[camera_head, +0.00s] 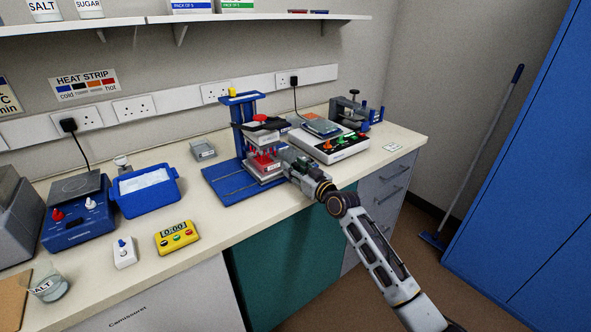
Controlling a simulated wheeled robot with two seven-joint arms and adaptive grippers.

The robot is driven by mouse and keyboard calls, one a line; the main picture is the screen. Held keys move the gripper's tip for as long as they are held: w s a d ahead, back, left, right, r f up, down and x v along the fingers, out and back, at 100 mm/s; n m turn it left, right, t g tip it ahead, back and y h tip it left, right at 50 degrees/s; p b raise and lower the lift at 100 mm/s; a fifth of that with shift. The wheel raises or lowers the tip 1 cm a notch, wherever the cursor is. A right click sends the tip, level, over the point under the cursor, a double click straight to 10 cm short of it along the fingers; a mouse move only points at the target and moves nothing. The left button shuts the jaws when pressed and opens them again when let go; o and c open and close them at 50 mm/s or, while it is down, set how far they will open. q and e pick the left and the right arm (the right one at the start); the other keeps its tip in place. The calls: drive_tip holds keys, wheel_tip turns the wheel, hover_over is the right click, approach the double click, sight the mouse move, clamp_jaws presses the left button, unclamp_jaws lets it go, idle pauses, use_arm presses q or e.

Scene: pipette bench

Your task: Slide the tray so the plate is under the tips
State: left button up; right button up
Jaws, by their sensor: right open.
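A pale tray or plate (266,176) is low at the right side of the stand, below and close to the red tips; plate and tray are too small to tell apart. My right gripper (284,161) is open at the right of the stand, beside the tips and tray. It hides part of them, and contact cannot be told. My left gripper is not in view.
A white device with coloured knobs (331,146) stands right of the stand. A blue tub (147,191), a yellow timer (177,238), a blue hotplate (76,219) and a glass beaker (47,284) are to the left. The bench front edge runs below my right arm.

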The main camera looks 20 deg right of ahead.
clamp_jaws()
drive_tip(key=shift+a, duration=0.1)
idle(0.3)
